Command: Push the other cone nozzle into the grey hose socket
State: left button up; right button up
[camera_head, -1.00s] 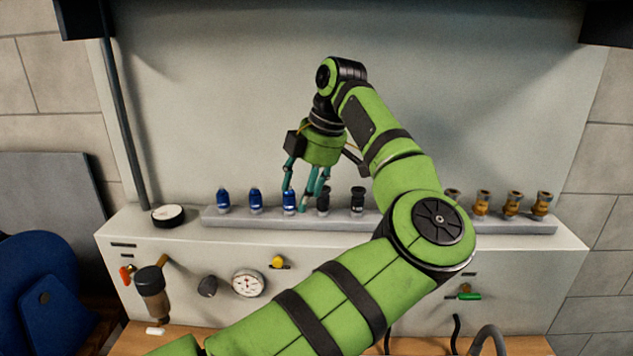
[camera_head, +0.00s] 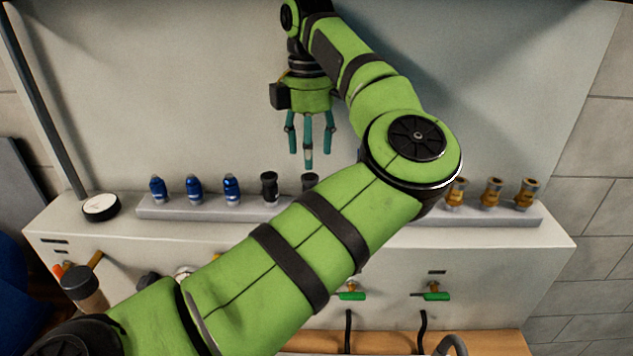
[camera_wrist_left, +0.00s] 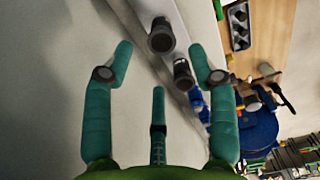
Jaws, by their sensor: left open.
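A row of fittings stands upright on a light grey rail (camera_head: 170,211): three blue ones with pale tips (camera_head: 195,188), two black ones (camera_head: 269,188) and several brass ones (camera_head: 491,193). I cannot tell for sure which is the cone nozzle. My left gripper (camera_head: 307,148) is open and empty, pointing down above the black fittings. The left wrist view shows its three spread fingers, with black fittings (camera_wrist_left: 161,38) and blue ones (camera_wrist_left: 197,100) beyond them. A grey curved hose (camera_head: 450,345) shows at the bottom edge; its socket is not clear. My right gripper is out of view.
My left arm hides part of the rail and the bench front. A round white-topped gauge (camera_head: 101,207) sits on the ledge at left. Green-handled valves (camera_head: 350,295) and black hoses (camera_head: 348,330) are on the front. The wall behind is bare.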

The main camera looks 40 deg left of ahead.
aim_at(310, 177)
pick_arm(q)
jog(key=shift+s+d+r, duration=0.15)
jog(key=shift+s, duration=0.2)
jog(key=f, duration=0.1)
jog(key=f+b, duration=0.2)
jog(key=shift+w+f, duration=0.25)
notch_tip(310, 177, down, 6)
jog(key=b, duration=0.5)
jog(key=shift+r, duration=0.1)
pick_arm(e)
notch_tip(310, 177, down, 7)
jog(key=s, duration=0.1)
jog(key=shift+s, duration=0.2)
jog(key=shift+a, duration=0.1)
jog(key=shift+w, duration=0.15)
pick_arm(q)
jog(key=shift+b, duration=0.4)
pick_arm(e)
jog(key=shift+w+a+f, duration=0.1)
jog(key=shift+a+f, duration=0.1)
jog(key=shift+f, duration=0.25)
